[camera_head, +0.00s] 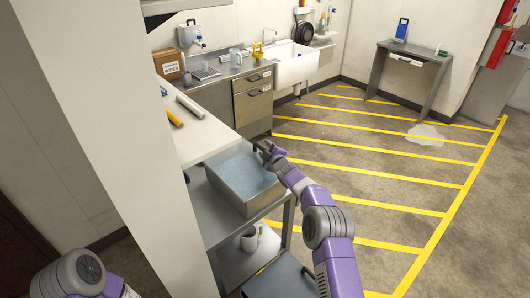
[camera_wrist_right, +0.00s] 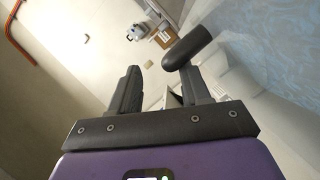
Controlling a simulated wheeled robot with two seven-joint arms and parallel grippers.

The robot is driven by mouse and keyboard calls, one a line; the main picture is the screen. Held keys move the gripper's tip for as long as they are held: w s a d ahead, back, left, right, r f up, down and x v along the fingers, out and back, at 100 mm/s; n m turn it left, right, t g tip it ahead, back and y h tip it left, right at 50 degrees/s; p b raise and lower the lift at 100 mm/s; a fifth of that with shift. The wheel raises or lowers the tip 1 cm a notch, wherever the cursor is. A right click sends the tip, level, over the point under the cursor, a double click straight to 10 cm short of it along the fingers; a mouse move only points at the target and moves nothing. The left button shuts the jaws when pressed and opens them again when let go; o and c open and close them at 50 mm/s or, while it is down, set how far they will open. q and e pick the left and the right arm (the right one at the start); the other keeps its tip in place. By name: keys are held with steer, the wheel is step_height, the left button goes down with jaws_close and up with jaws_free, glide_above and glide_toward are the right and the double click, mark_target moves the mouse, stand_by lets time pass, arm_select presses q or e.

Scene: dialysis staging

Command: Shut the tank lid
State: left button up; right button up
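The tank (camera_head: 271,193) is an open grey metal basin with bluish water-like contents, on a steel stand at the centre of the head view. I cannot make out its lid with certainty. My right gripper (camera_head: 268,150) is at the tank's far right corner. In the right wrist view my right gripper (camera_wrist_right: 162,85) has its fingers apart, with a clear gap between them. A dark rounded bar (camera_wrist_right: 188,47) lies by the right fingertip; I cannot tell whether they touch. The bluish tank contents fill the upper right there. My left gripper is out of view.
A white worktop (camera_head: 206,143) with a yellow and a grey cylinder adjoins the tank on its left. A white mug (camera_head: 249,240) stands on the shelf below. A sink (camera_head: 296,66) and a small desk (camera_head: 419,53) stand at the back.

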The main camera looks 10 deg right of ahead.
steer(key=shift+s+d+f, duration=0.2)
steer(key=shift+d+f, duration=0.15)
steer(key=shift+f, duration=0.3)
steer(key=v, duration=0.5)
steer(key=shift+s+r+b, duration=0.3)
steer(key=shift+b, duration=0.05)
steer(key=shift+s+a+r, duration=0.1)
steer(key=shift+s+r, duration=0.1)
steer(key=shift+s, duration=0.6)
